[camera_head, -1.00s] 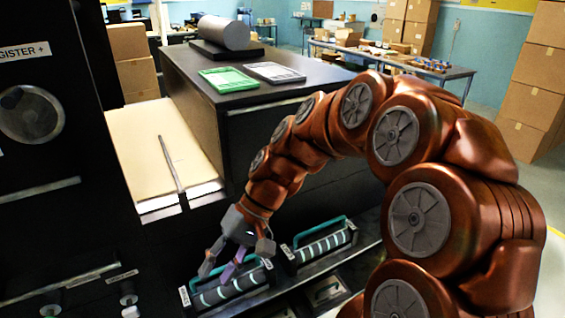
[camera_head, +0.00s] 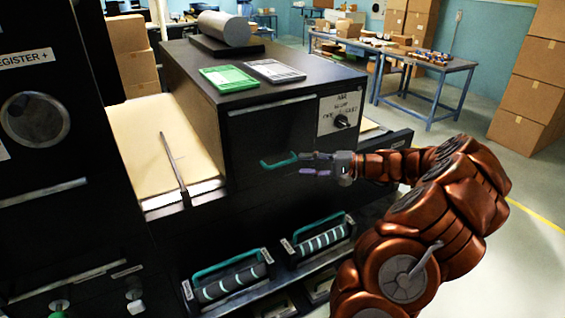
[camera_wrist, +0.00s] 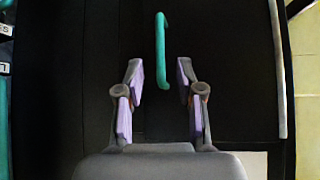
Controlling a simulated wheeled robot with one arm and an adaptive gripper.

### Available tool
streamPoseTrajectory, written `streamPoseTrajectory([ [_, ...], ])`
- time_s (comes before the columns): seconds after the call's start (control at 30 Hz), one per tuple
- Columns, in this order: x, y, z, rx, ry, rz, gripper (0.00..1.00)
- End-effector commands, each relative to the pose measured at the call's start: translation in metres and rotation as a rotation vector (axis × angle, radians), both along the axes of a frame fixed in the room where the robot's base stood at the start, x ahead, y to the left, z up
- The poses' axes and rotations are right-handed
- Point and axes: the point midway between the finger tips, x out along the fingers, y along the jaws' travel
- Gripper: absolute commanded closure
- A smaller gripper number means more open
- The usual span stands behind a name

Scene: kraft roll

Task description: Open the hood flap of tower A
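The black flap (camera_head: 262,132) is the front face of the dark box-shaped hood, and it looks shut. A teal bar handle (camera_head: 278,164) sits low on it. My gripper (camera_head: 306,165) is just in front of the handle, with its fingers pointing at it. In the wrist view, my gripper (camera_wrist: 159,70) is open, with purple finger pads. The handle (camera_wrist: 161,48) lies between the fingertips and reaches beyond them, with gaps on both sides. I cannot see the fingers touching it. I see no tower letter on the hood.
A labelled panel with a knob (camera_head: 341,112) is right of the flap. Below are two teal-handled striped cartridges (camera_head: 229,281) in a rack. Green and grey trays (camera_head: 229,79) and a grey roll (camera_head: 223,28) lie on top. A black machine (camera_head: 45,160) stands at left.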

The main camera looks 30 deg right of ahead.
Motion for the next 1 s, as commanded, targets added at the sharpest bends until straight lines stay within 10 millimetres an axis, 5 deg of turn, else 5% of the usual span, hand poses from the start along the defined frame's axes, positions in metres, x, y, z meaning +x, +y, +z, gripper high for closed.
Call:
streamPoseTrajectory([
  [0.6, 0.053, 0.044, -0.008, 0.001, -0.001, -0.004, 0.63],
  [1.0, 0.057, 0.048, -0.011, 0.0, -0.001, -0.004, 0.64],
])
